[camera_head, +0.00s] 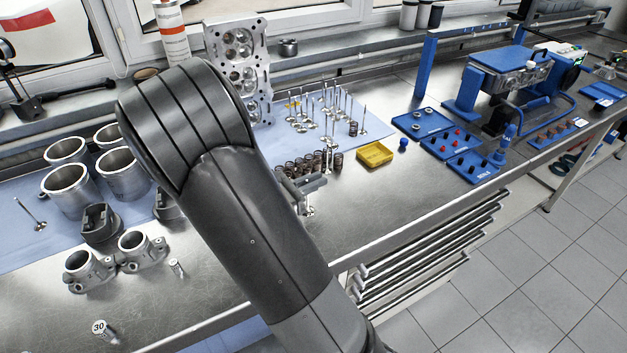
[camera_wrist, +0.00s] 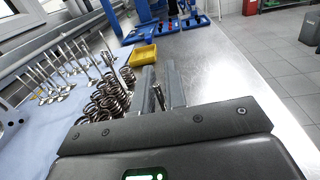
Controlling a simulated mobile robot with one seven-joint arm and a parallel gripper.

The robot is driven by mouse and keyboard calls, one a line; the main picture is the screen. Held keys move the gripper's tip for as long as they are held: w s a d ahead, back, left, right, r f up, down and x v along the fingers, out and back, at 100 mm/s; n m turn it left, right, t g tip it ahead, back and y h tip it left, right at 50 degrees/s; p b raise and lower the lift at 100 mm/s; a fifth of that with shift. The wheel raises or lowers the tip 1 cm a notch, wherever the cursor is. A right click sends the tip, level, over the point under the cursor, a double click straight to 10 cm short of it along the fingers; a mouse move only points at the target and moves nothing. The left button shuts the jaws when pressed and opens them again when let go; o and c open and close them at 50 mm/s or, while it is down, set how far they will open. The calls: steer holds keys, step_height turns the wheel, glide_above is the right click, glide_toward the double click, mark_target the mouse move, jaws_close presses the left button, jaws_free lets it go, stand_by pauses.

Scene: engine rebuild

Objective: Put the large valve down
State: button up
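My gripper (camera_head: 311,183) is low over the bare steel bench in front of the springs. Its two fingers are close together in the wrist view (camera_wrist: 160,80). A shiny metal valve (camera_head: 307,210), which I take to be the large valve, is between them with its lower end below the fingers. Its thin stem shows between the fingers in the wrist view (camera_wrist: 159,97). Whether its lower end touches the bench I cannot tell. Several other valves (camera_head: 328,115) stand upright, heads down, on the blue mat behind.
Several valve springs (camera_head: 312,163) stand close behind my gripper. A yellow tray (camera_head: 376,154) is to the right, with blue parts trays (camera_head: 458,152) beyond. A cylinder head (camera_head: 238,70) stands behind, and cylinder liners (camera_head: 70,188) stand left. The steel bench front (camera_head: 380,205) is clear.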

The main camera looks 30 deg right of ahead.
steer(key=o, duration=0.3)
